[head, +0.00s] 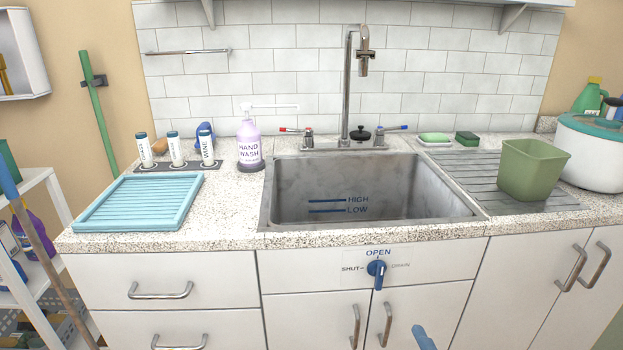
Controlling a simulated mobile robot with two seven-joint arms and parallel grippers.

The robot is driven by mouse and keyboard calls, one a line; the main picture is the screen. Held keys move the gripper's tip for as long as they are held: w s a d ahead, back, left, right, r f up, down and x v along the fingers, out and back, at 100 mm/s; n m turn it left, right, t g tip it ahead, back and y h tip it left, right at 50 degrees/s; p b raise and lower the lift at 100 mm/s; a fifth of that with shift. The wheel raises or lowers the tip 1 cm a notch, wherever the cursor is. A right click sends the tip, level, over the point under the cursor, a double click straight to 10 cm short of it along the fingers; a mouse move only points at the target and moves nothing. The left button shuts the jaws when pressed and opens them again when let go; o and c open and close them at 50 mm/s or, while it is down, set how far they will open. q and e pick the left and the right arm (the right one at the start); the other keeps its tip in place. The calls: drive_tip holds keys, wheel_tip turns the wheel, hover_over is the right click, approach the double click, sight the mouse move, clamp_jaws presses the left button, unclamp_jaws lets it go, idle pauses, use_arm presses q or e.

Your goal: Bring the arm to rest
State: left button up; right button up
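A small blue tip (423,338) shows at the bottom edge, right of the middle, in front of the lower cabinet doors. It seems to be part of my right gripper; the rest is cut off by the frame, so its opening cannot be seen. Nothing is seen held at it. It appears below and to the right of the blue drain knob (377,268), apart from it in the picture. My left gripper and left arm are not in view.
The sink (370,190) looks empty, under a tall faucet (347,85). A blue ribbed tray (138,203) and a soap bottle (249,140) stand left of it. A green tub (533,168) stands on the drainboard (490,180). Cabinet handles (387,325) stick out below the counter.

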drive_tip(key=s+a+f+m+g+y, duration=0.3)
drive_tip(key=s+m+g, duration=0.1)
drive_tip(key=s+m, duration=0.7)
use_arm(q)
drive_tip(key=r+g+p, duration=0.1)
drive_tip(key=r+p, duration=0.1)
drive_tip(key=p, duration=0.5)
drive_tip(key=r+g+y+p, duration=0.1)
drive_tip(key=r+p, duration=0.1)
drive_tip(key=p, duration=0.6)
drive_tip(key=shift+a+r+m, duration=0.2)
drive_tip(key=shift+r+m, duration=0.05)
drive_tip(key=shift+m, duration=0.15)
use_arm(e)
drive_tip(key=r, duration=0.1)
drive_tip(key=w+r+g, duration=0.1)
drive_tip(key=r+g, duration=0.1)
drive_tip(key=r, duration=0.1)
drive_tip(key=shift+w+d+h, duration=0.25)
drive_tip(key=shift+d+h, duration=0.05)
drive_tip(key=shift+h, duration=0.1)
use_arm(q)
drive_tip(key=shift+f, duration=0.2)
use_arm(e)
drive_tip(key=shift+f, duration=0.2)
